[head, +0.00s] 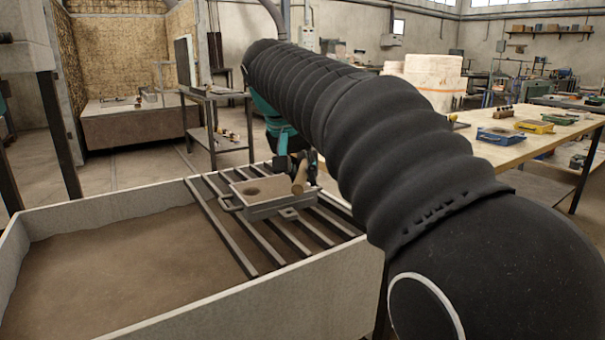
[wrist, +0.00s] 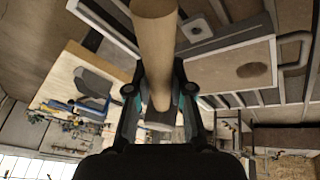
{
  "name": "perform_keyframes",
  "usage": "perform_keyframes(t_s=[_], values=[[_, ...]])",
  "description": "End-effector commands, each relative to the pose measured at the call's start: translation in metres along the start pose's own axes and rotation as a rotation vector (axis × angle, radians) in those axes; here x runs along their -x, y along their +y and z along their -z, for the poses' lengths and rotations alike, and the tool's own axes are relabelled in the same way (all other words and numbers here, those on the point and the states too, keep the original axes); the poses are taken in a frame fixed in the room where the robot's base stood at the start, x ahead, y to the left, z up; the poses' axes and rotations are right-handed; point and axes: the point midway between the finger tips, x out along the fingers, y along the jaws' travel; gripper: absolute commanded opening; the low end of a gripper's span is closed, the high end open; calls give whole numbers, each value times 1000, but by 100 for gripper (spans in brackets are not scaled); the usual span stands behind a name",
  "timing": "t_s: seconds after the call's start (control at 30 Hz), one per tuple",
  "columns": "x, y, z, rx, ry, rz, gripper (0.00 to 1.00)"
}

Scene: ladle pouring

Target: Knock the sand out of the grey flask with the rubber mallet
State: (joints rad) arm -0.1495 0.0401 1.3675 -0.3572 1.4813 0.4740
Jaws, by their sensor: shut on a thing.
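The grey flask (head: 266,211) rests on the dark bars over the sand bin. Its top shows packed sand with a round hollow. In the wrist view the flask (wrist: 233,41) is at the upper right, with handles at its side. My gripper (wrist: 160,98) is shut on a tan, wooden-looking cylindrical part of the mallet (wrist: 154,40), which reaches toward the top of the wrist view. In the head view my gripper (head: 297,166) is at the flask's far right side, with the tan mallet part (head: 300,177) standing tilted over its edge. I cannot tell whether they touch. The mallet's rubber part is not clearly visible.
The bin (head: 190,317) has pale walls and sand (head: 120,265) inside, with open room left of the bars (head: 222,230). A wooden workbench (head: 530,145) with coloured items stands at the right. A metal stand (head: 215,120) is behind the bin.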

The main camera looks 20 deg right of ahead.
Motion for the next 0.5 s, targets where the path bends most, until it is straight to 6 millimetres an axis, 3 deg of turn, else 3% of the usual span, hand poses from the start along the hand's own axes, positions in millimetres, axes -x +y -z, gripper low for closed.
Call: perform_keyframes(t_s=[0.5], values=[[-27,-6,-11,0,2,0,0]])
